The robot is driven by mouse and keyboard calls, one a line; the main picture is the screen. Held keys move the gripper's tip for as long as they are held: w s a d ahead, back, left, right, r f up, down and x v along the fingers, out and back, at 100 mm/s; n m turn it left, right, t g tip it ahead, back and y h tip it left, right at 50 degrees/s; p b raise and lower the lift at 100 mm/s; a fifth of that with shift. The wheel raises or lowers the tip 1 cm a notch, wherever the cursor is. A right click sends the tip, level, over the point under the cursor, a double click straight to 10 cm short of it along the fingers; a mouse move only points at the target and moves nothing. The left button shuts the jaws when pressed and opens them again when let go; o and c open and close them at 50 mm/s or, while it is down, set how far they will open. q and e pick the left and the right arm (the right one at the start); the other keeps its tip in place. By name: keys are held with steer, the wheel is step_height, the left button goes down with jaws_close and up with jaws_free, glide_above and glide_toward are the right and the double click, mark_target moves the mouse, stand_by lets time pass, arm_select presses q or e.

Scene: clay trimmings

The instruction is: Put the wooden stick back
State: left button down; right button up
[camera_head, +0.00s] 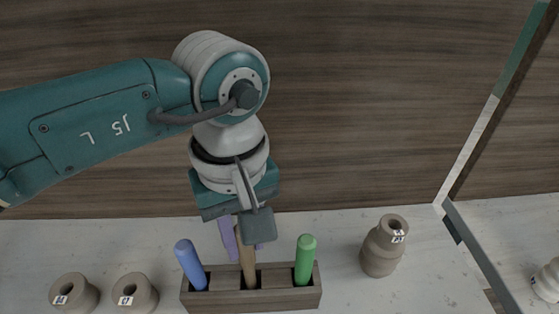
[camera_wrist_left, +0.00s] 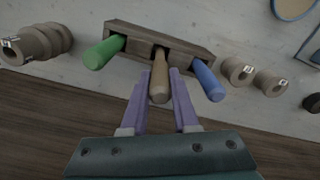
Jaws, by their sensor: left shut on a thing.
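The wooden stick (camera_head: 248,268) stands in the middle slot of a dark wooden holder (camera_head: 226,301), between a blue stick (camera_head: 190,264) on the left and a green stick (camera_head: 305,258) on the right. My left gripper (camera_head: 243,240) reaches down from above and is shut on the wooden stick's upper part. In the left wrist view the purple fingers of my left gripper (camera_wrist_left: 160,80) lie on both sides of the wooden stick (camera_wrist_left: 160,77), and its lower end runs into the middle opening of the holder (camera_wrist_left: 188,48). How deep it sits is hidden. My right gripper is not in view.
Two small clay pieces (camera_head: 135,293) (camera_head: 74,293) with labels stand left of the holder. A taller clay vessel (camera_head: 383,246) stands to its right. A metal-edged frame (camera_head: 480,250) is farther right, with a white item (camera_head: 546,282) beyond it. A brown wooden wall is behind.

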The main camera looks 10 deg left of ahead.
arm_select(q)
steer(key=shift+f, duration=0.55)
steer(key=c, duration=0.7)
jaws_free()
steer(key=shift+r, duration=0.1)
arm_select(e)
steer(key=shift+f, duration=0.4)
